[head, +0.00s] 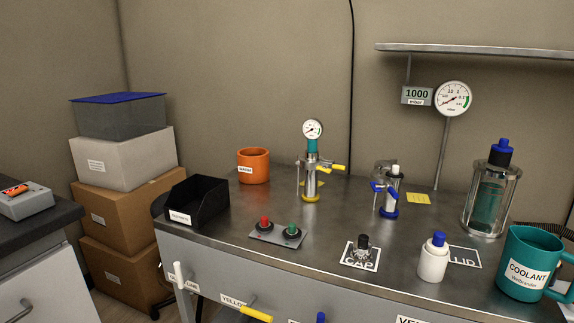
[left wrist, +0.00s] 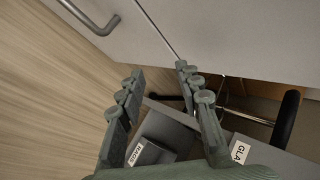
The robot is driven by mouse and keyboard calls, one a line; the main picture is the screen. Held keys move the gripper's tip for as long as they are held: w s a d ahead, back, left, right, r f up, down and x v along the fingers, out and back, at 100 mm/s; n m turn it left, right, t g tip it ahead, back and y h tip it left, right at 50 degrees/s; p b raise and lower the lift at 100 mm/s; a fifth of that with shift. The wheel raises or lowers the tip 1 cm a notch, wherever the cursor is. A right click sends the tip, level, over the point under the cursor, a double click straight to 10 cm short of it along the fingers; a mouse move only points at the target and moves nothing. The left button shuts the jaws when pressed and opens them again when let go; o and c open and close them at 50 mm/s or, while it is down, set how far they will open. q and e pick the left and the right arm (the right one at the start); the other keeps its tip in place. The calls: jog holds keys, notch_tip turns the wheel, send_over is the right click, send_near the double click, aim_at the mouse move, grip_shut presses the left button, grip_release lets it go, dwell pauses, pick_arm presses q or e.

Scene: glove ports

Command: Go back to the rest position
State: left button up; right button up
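My left gripper (left wrist: 158,85) shows in the left wrist view with its two grey-green fingers spread apart and nothing between them. Beyond the fingers are a pale cabinet front with a metal handle (left wrist: 92,22) and a wood-look surface (left wrist: 45,95). Neither gripper shows in the head view. My right gripper is not in any view.
The steel bench (head: 225,225) holds a black bin (head: 208,200), orange cup (head: 253,166), button panel (head: 278,235), black cap (head: 363,246), white bottle (head: 433,260) and teal coolant mug (head: 530,262). Stacked boxes (head: 120,215) stand left of it. A yellow handle (head: 256,314) sticks out in front.

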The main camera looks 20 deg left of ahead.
pick_arm(q)
jog(key=s+d+f+n+h, duration=0.1)
jog(key=d+f, duration=0.4)
jog(key=d, duration=0.7)
jog(key=s+d+f+n+g+h, duration=0.1)
jog(key=d+f, duration=0.5)
jog(key=d, duration=0.6)
jog(key=s+d+f+n+h, duration=0.2)
jog(key=s+d+f+h, duration=0.2)
jog(key=d, duration=0.8)
jog(key=shift+s+d+f+g+h, duration=0.3)
jog(key=shift+s+f+g, duration=0.1)
jog(key=shift+s+f, duration=0.35)
jog(key=shift+w+a, duration=0.1)
jog(key=shift+a, duration=0.1)
jog(key=shift+c, duration=0.2)
